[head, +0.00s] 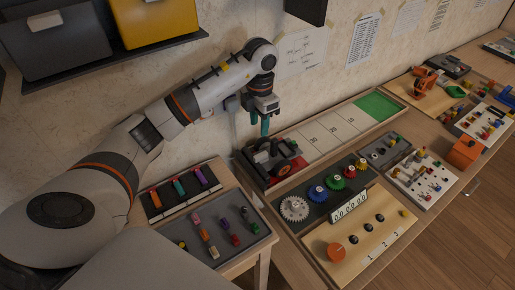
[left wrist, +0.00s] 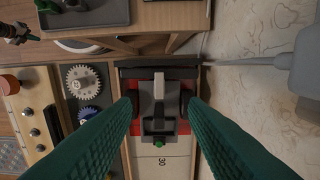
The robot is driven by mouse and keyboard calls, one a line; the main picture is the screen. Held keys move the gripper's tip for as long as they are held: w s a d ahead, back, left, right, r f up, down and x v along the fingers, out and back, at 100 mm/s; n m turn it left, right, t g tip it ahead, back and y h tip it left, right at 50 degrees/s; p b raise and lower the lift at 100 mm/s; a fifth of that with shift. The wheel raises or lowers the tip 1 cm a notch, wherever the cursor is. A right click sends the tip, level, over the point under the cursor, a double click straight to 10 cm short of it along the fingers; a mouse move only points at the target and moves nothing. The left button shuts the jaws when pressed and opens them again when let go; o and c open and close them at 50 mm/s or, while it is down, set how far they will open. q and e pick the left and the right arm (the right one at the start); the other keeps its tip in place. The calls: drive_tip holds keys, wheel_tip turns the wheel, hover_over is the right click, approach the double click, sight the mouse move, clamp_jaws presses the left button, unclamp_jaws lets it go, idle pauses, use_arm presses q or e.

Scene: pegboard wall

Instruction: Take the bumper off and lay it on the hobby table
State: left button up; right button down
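My left gripper (head: 264,128) points down above the vehicle. In the left wrist view its teal fingers (left wrist: 161,100) are apart, with nothing held between them. The small wooden table (head: 232,265), perhaps the hobby table, stands left of the bench.
The small table holds a grey tray (head: 262,232) of coloured pieces and a dark rack (head: 171,207) with coloured cylinders. Gears, including a white one (head: 294,209), and a knob board lie right of the vehicle. A shelf with bins hangs above. The wall stands close behind.

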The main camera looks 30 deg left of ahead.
use_arm(q)
drive_tip(key=f, duration=0.1)
drive_tip(key=p, duration=0.1)
hover_over(260, 155)
wheel_tip(260, 155, down, 5)
drive_tip(key=shift+a+r, duration=0.1)
drive_tip(key=shift+f+p, duration=0.4)
drive_tip(key=shift+f, duration=0.25)
wheel_tip(260, 155, down, 4)
drive_tip(key=shift+r+p, duration=0.2)
drive_tip(key=shift+p, duration=0.4)
drive_tip(key=shift+f, duration=0.5)
clamp_jaws()
use_arm(e)
drive_tip(key=r, duration=0.2)
drive_tip(key=s+r, duration=0.1)
drive_tip(key=shift+d, duration=0.25)
